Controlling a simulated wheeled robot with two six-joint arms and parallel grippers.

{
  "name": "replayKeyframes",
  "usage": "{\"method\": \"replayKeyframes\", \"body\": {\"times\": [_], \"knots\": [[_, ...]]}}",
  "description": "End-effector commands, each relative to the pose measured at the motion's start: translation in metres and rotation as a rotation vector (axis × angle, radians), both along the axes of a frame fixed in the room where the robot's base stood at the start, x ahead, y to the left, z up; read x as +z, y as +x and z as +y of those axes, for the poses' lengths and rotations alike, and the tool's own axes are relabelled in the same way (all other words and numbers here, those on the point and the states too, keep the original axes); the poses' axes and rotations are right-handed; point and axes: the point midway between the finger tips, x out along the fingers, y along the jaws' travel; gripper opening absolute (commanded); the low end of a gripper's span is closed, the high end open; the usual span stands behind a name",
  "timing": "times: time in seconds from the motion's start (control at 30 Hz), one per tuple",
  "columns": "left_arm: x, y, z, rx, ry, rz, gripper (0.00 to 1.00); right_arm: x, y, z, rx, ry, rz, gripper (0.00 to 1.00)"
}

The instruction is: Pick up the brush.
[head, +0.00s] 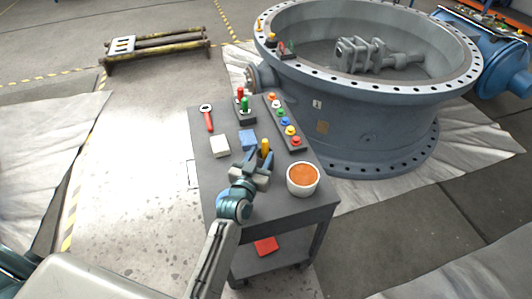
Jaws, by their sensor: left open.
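A thing with an upright yellow handle (265,146), which looks like the brush, is on the grey cart at the fingers of my left gripper. Its lower part is hidden behind the fingers, so its bristles do not show. My left gripper (258,158) is open, with its fingers spread close to the yellow handle. I cannot tell whether they touch it. My right gripper is not in view.
The cart top (283,212) also holds an orange-filled white bowl (303,178), a blue block (248,140), a white block (220,146), a red tool (208,119), a rack with red and green handles (245,116) and a strip of coloured knobs (285,121). A large valve body (350,115) stands behind.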

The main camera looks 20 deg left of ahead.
Motion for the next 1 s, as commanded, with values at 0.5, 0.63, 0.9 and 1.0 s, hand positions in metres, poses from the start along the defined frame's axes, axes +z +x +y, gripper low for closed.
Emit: {"method": "replayKeyframes", "body": {"times": [0.5,0.63,0.9,1.0], "knots": [[0.000,0.054,-0.002,0.000,0.000,0.000,0.42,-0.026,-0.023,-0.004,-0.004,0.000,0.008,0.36],[0.000,0.053,-0.002,0.000,0.000,0.000,0.42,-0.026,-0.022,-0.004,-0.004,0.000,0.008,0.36],[0.000,0.053,-0.002,0.000,0.001,0.000,0.00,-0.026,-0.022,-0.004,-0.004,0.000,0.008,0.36],[0.000,0.053,-0.002,0.000,0.000,0.000,0.00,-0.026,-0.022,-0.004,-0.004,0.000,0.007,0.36]]}}
